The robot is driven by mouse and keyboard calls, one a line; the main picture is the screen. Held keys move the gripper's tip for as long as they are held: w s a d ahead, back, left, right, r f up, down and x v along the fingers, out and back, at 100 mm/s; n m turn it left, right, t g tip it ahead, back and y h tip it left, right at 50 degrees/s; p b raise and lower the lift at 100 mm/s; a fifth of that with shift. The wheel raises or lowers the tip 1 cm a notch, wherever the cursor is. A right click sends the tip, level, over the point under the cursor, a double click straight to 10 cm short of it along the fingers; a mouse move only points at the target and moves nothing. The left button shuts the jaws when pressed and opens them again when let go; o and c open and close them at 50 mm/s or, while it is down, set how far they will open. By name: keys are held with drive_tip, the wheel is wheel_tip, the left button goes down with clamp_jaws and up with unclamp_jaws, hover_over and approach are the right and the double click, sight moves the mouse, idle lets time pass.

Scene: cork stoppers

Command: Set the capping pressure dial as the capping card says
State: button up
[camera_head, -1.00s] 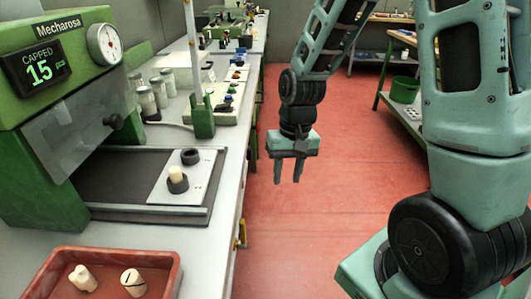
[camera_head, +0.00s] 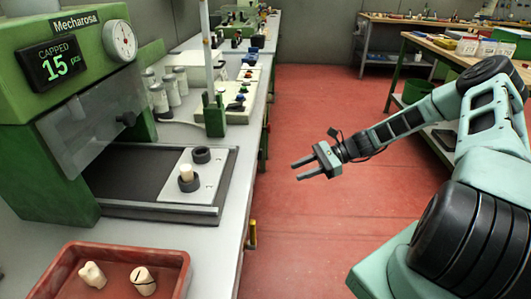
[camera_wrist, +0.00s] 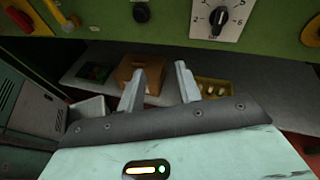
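In the wrist view, a white scale plate with a black knob (camera_wrist: 218,17) sits on a green panel at the top, partly cut off. Numbers such as 2, 4 and 6 show on it; I cannot tell its exact setting. My gripper (camera_head: 294,170) is open and empty over the aisle in the head view, its fingers pointing left toward the bench. Its fingers also show in the wrist view (camera_wrist: 160,80), below the knob and apart from it. In the head view the green Mecharosa machine (camera_head: 50,110) carries a round white gauge (camera_head: 120,41). I cannot identify a capping card.
A plate with two black rings (camera_head: 190,195), one holding a cork, lies before the machine. A red tray (camera_head: 180,270) holds two stoppers. In the wrist view a brown box (camera_wrist: 140,68) and a yellow tray (camera_wrist: 222,90) lie beyond my fingers. The aisle floor is clear.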

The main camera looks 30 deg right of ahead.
drive_tip(key=w+d+r+m+t+y, duration=0.1)
drive_tip(key=w+d+m+t, duration=0.1)
drive_tip(key=d+m+t, duration=0.5)
drive_tip(key=n+g+p, duration=0.1)
drive_tip(key=n, duration=0.1)
approach(259, 154)
drive_tip(key=x, duration=0.8)
drive_tip(key=shift+w+d, duration=0.2)
drive_tip(key=shift+w, duration=0.15)
drive_tip(key=shift+r, duration=0.15)
drive_tip(key=c, duration=0.7)
